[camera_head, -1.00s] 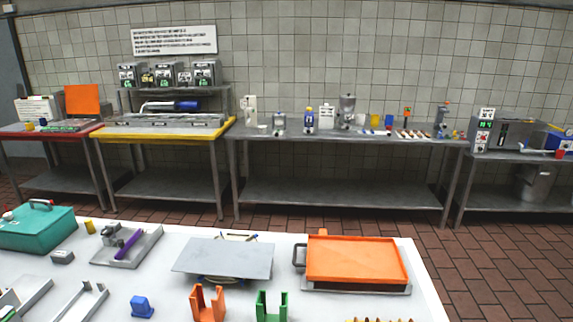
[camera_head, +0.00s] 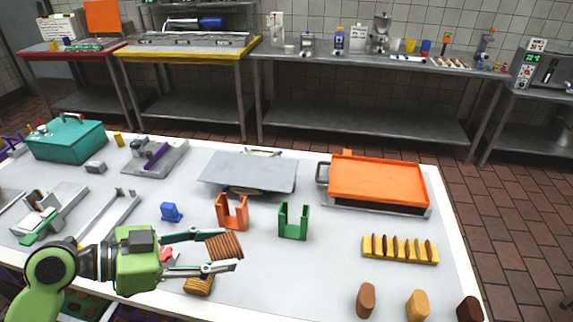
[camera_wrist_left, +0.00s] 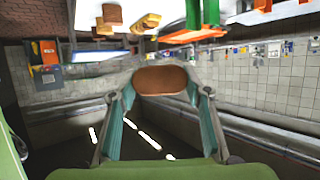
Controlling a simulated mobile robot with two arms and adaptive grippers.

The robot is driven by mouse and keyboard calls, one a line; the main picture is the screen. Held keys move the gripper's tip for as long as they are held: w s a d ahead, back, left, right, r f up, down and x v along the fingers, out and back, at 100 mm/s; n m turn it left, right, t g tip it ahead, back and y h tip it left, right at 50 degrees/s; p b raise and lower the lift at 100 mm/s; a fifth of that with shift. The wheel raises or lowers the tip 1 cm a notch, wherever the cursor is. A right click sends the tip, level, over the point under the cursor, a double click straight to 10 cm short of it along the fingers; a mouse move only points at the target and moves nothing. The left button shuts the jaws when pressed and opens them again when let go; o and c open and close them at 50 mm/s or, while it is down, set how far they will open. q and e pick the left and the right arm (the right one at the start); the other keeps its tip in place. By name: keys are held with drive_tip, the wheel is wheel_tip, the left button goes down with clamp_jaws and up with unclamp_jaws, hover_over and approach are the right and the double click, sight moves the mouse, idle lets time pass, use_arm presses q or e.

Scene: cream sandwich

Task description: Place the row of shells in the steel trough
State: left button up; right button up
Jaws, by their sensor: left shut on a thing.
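My left gripper (camera_head: 232,249) comes in from the left over the front of the table. It is shut on a row of brown ridged shells (camera_head: 224,245), which lies between its two fingers. In the left wrist view the rounded brown end of the row (camera_wrist_left: 160,80) shows between the fingertips (camera_wrist_left: 160,92). A second brown ridged row (camera_head: 198,286) is just below the gripper in the head view. A long steel trough (camera_head: 110,218), seemingly empty, lies left of the gripper. The gripper's height above the table is hard to tell. My right gripper is not in view.
A blue block (camera_head: 171,212), an orange holder (camera_head: 232,212) and a green holder (camera_head: 293,221) stand behind the gripper. A yellow rack with brown pieces (camera_head: 400,250) is at right. Another steel fixture (camera_head: 50,215) is at far left. The front middle of the table is clear.

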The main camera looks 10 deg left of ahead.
use_arm(q)
drive_tip(key=a+f+n+t+y+p, duration=0.1)
drive_tip(key=a+f+n+t+y, duration=0.35)
drive_tip(key=f, duration=0.25)
drive_tip(key=shift+s+a+r+n+t+y+p, duration=0.1)
drive_tip(key=shift+s+a+n+t+y+p, duration=0.15)
drive_tip(key=shift+s+a+n+y, duration=0.45)
drive_tip(key=shift+s+a+n+t+y+p, duration=0.2)
drive_tip(key=shift+s+a+n+y+p, duration=0.1)
drive_tip(key=shift+s+n+y, duration=0.6)
drive_tip(key=shift+s+a+r+n+t+y+p, duration=0.1)
drive_tip(key=shift+s+a+n+t+y+p, duration=0.1)
drive_tip(key=shift+s+a+n+y, duration=0.6)
drive_tip(key=shift+w+d+n+y, duration=0.25)
drive_tip(key=shift+d, duration=0.05)
